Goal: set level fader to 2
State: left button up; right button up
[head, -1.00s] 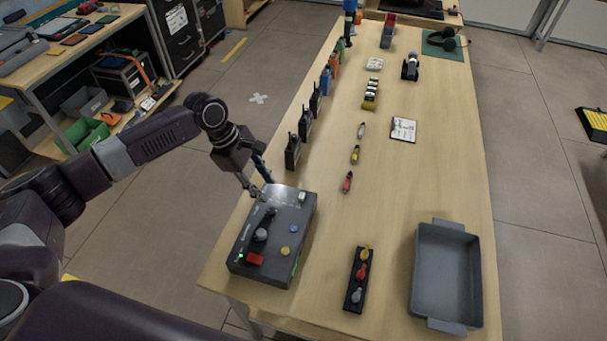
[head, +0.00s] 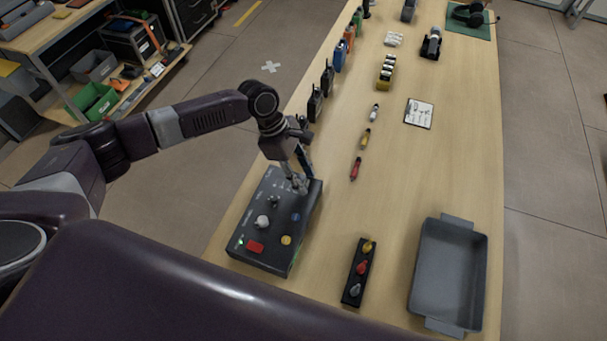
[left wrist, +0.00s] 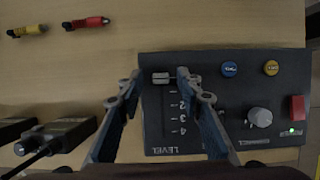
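The dark control box (head: 262,250) sits at the near left end of the long table. It also shows in the left wrist view (left wrist: 217,88), with the LEVEL scale upside down. The light fader cap (left wrist: 161,77) is at the upper end of its slot, beyond the mark 2 (left wrist: 181,105); marks 3 and 4 lie lower. My left gripper (head: 299,187) is over the far end of the box. Its fingers (left wrist: 159,78) are apart, one on each side of the cap; I cannot tell whether they touch it. My right gripper is not in view.
The box also bears a grey knob (left wrist: 259,117), a red button (left wrist: 297,108), and blue (left wrist: 229,69) and yellow (left wrist: 271,68) buttons. Several radios (head: 315,104) stand along the table's left edge. A grey tray (head: 481,285) and a connector strip (head: 352,289) lie to the right.

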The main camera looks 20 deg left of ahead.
pick_arm(q)
jog(key=shift+s, duration=0.1)
grip_shut()
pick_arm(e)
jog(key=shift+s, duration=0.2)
pick_arm(q)
jog(key=shift+a+r, duration=0.1)
jog(key=shift+r, duration=0.05)
jog(key=a+p, duration=0.1)
jog(key=p, duration=0.1)
jog(key=a+p, duration=0.1)
jog(key=p, duration=0.1)
jog(key=shift+w+a+r, duration=0.2)
jog(key=shift+a, duration=0.15)
jog(key=shift+a+f+p, duration=0.2)
jog(key=shift+a+p, duration=0.35)
jog(key=shift+p, duration=0.05)
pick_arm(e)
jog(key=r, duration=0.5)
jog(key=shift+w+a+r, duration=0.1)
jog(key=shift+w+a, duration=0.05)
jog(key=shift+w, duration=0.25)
